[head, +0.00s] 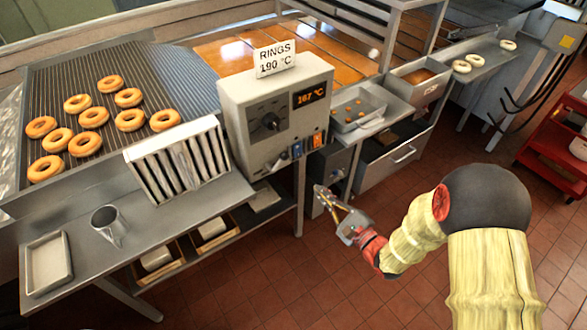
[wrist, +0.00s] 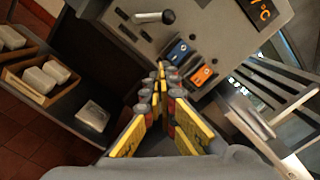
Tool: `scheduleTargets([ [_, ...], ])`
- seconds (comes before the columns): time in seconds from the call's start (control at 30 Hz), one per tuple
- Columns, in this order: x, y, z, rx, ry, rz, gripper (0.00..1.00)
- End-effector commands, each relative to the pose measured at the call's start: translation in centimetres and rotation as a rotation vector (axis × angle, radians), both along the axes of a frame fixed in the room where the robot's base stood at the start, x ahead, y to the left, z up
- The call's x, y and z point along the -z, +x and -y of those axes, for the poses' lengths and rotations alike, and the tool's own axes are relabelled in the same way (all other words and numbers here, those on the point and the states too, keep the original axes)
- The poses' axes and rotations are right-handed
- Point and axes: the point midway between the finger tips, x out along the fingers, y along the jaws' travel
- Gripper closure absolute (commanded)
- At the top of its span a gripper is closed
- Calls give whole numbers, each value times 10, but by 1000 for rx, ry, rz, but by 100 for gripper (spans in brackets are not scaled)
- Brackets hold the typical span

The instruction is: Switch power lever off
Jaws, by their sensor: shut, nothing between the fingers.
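The control box (head: 245,105) stands beside the fryer, with a knob and an orange display reading 167 °C. In the wrist view a metal lever with a black ball end (wrist: 168,17) sticks out sideways from its panel. A blue switch (wrist: 180,50) and an orange switch (wrist: 203,74) sit to the right of and below the lever; they also show in the head view. My gripper (head: 322,192) is shut and empty, below and right of the box in the head view. In the wrist view its fingertips (wrist: 161,72) point toward the switches, apart from the lever.
Boxes (wrist: 45,78) lie on the shelf below. Rings lie on the fryer's grate (head: 170,75). The tiled floor is open; a red cart (head: 555,145) stands right.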

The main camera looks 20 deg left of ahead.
Motion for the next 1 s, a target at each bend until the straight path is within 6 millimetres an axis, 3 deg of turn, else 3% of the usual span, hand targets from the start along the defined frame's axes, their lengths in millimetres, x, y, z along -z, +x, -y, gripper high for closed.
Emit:
scheduleTargets([
  [0.47,1,6,-9,-2,-2,-1,100],
  [0.9,0,57,-73,-1,-2,0,100],
  [1.0,-8,60,-85,-1,-1,1,100],
])
